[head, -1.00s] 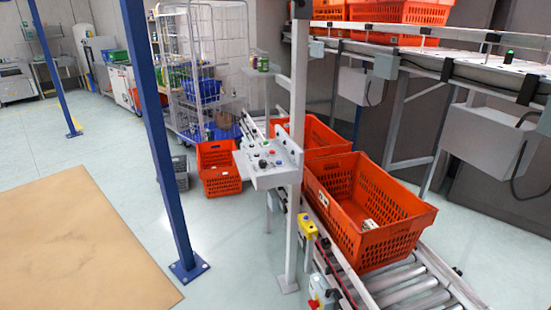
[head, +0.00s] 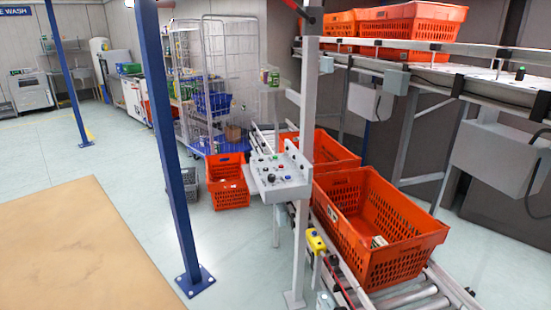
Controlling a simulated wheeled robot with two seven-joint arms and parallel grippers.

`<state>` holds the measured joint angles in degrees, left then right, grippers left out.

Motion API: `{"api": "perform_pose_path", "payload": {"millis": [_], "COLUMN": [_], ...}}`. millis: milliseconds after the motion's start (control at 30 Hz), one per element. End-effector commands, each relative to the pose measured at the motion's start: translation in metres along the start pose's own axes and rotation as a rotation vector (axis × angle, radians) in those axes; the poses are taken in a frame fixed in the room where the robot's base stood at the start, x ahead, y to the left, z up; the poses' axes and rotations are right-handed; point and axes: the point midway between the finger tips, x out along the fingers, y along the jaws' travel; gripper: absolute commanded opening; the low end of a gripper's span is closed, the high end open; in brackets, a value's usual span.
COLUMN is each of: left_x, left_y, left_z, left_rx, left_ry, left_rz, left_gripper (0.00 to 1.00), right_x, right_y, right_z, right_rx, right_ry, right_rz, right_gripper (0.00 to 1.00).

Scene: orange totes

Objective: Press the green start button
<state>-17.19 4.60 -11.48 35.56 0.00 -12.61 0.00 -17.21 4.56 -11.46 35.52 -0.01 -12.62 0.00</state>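A grey control panel (head: 279,178) with several small buttons and knobs is mounted on a light grey post (head: 304,130) in the middle of the head view. A small green button or light (head: 520,73) stands on the upper conveyor rail at the far right. A yellow box (head: 316,241) is fixed low beside the post. Neither of my grippers shows in this view.
Orange totes stand on the roller conveyor (head: 400,299), the nearest one (head: 375,225) right of the post. More totes (head: 412,28) sit on the upper conveyor. A blue post (head: 172,150) rises at left. Open floor (head: 120,165) lies left of the panel, near a tan mat (head: 70,245).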

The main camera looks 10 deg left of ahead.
Motion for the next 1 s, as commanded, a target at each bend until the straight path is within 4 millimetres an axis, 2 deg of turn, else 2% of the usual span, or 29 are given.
{"api": "perform_pose_path", "payload": {"millis": [33, 300, 1000], "left_x": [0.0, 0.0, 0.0], "left_y": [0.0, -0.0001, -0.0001], "left_z": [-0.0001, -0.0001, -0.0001], "left_rx": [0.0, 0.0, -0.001], "left_ry": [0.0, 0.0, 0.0], "left_rz": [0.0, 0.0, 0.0], "left_gripper": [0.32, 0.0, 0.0], "right_x": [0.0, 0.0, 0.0], "right_y": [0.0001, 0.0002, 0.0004], "right_z": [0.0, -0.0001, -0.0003], "right_rx": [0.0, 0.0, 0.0], "right_ry": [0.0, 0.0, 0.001], "right_rz": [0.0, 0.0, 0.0], "right_gripper": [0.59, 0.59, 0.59]}}
